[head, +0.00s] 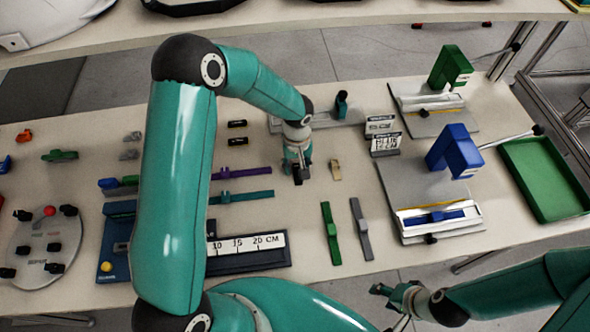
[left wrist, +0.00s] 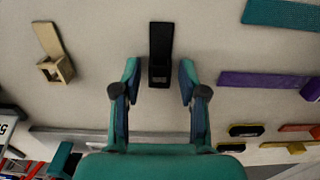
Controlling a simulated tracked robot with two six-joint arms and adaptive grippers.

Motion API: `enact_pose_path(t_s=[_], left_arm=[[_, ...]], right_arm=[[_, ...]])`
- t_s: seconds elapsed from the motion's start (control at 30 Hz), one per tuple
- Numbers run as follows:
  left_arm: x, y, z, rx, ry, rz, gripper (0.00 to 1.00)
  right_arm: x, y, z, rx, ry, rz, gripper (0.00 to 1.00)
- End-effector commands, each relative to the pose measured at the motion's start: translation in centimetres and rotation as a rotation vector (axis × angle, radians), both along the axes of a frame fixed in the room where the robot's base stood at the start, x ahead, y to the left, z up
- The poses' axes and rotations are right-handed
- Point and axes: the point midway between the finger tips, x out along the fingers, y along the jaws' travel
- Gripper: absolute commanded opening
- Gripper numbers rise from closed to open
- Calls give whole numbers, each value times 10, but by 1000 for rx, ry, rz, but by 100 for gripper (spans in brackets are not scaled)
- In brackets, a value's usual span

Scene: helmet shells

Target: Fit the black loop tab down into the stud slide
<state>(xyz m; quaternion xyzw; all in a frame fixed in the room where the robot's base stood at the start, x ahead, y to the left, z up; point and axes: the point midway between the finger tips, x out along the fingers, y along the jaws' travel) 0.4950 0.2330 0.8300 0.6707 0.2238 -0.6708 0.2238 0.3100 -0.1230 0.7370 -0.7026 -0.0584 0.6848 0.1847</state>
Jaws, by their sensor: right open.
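The black loop tab (left wrist: 160,45) lies flat on the table, its lower end between the fingers of my left gripper (left wrist: 158,75), which is open with a small gap on each side. In the head view my left gripper (head: 298,170) is low over the table and mostly hides the tab. I cannot tell surely which part is the stud slide. A grey rail fixture (head: 325,117) with a dark upright post (head: 342,102) stands just behind the gripper. My right gripper (head: 395,295) is open and empty near the front edge.
A tan loop piece (head: 336,170) lies close to the right of my left gripper. Green (head: 331,232) and grey (head: 361,228) straps lie in front; purple (head: 240,172) and teal straps lie left. A blue-clamp station (head: 455,150) and a green tray (head: 545,180) stand right.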

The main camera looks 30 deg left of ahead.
Motion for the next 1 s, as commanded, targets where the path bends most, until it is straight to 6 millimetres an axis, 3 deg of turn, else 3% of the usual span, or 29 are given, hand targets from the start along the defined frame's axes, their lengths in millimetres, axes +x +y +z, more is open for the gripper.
enact_pose_path(t_s=[0.03, 0.2, 0.57, 0.77, 1.0], left_arm=[[0, 0, 0, 0, 0, 0, 29], [0, 0, 0, 0, 0, 1, 4], [0, 1, 6, 1, -1, 1, 4], [0, 0, 35, 0, -2, 0, 4], [0, 0, 98, 0, -4, 1, 4]], right_arm=[[0, 0, 0, 0, 0, 0, 51], [0, 0, 0, 0, 0, 0, 51], [0, 0, 3, 0, 0, 0, 51], [0, 0, 19, 0, 0, 0, 51], [0, 0, 50, 0, 0, 0, 51]])
